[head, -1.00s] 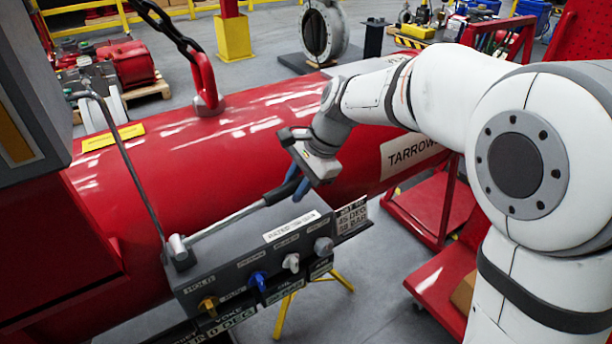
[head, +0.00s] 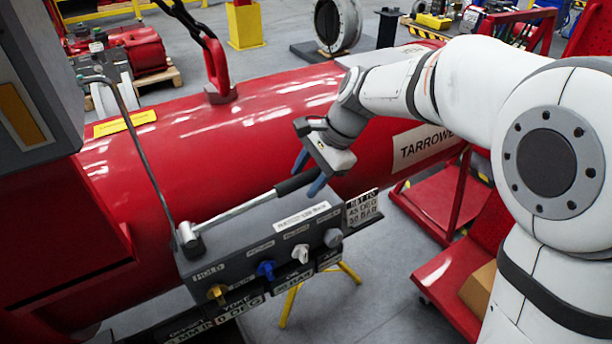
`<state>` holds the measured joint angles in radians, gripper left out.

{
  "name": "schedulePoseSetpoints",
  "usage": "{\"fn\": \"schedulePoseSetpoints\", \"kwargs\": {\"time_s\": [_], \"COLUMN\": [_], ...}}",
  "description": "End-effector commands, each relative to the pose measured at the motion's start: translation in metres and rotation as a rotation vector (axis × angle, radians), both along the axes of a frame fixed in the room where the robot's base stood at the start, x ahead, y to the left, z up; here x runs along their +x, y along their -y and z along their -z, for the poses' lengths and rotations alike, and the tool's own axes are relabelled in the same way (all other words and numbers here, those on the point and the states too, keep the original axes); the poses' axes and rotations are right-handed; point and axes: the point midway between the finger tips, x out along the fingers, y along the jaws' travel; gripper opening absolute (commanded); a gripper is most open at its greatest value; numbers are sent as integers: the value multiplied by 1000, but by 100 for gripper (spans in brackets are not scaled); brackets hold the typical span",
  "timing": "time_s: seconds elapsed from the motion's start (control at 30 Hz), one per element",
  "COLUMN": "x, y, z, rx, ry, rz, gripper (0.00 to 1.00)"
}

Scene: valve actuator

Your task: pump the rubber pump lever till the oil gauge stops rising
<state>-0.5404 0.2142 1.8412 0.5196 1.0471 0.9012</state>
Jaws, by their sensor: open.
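The pump lever is a silver rod with a black rubber grip (head: 298,182), lying over the top of the grey control box (head: 222,262) and rising slightly to the right from its pivot at the box's left end. My gripper (head: 308,174) is open, with its two blue fingers at the grip's right end, one on each side of it. Whether either finger touches the grip cannot be told. No oil gauge can be made out in this view.
The box front carries yellow (head: 217,293), blue (head: 265,270) and white (head: 300,253) knobs. A large red cylinder (head: 200,140) lies close behind. A thin pipe (head: 140,150) rises at the left. A red cart (head: 455,280) stands at the right.

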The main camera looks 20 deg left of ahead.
Motion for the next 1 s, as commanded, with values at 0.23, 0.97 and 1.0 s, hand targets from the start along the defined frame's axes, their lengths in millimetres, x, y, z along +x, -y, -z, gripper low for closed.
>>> {"fn": "schedulePoseSetpoints", "kwargs": {"time_s": [0.23,0.97,1.0], "x": [7,8,7], "y": [16,28,27], "z": [-35,-68,-69], "rx": [2,-1,-2], "ry": [6,58,104], "rz": [3,-71,-128], "gripper": [46,33,30]}}
